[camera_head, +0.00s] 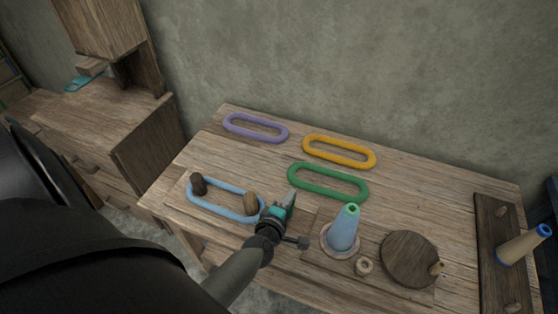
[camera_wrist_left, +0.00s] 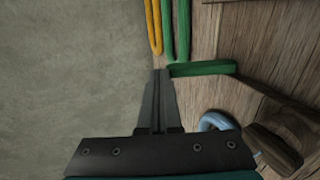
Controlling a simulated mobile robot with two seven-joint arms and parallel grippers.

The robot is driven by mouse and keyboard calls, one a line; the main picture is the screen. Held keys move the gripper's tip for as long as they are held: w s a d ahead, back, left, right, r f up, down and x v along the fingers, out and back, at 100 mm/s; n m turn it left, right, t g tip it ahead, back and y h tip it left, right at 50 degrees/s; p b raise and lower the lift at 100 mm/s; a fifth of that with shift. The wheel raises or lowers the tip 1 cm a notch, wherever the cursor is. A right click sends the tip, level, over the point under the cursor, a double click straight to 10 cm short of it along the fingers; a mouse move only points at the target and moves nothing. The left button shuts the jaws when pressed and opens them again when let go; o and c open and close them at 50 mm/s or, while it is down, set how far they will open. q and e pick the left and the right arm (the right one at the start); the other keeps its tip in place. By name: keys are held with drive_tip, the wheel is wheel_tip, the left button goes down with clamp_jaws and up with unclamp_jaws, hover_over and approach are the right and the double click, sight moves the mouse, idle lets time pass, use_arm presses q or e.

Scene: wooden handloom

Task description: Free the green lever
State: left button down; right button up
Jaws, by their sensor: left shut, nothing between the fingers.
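I cannot make out a separate green lever for certain. A green oval ring (camera_head: 328,194) lies on the table, and my left gripper (camera_head: 291,196) is shut and empty just left of its near end. In the left wrist view the shut fingers (camera_wrist_left: 160,75) point at green parts. Two thin green strips run upward, and a short green bar (camera_wrist_left: 205,68) lies crosswise just beyond and right of the fingertips. I cannot tell whether they touch it. Whether bar and ring are one piece is unclear. My right gripper is not in view.
A light blue ring (camera_head: 217,208) surrounds two wooden pegs. Purple (camera_head: 256,138) and yellow (camera_head: 338,161) rings lie at the back.

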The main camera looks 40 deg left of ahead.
use_arm(q)
drive_tip(key=shift+r+x, duration=0.15)
drive_tip(key=shift+x, duration=0.5)
drive_tip(key=shift+r+x, duration=0.15)
drive_tip(key=shift+x, duration=0.5)
drive_tip(key=shift+w, duration=0.1)
drive_tip(key=shift+r, duration=0.1)
drive_tip(key=shift+r+p, duration=0.6)
drive_tip(key=shift+r, duration=0.2)
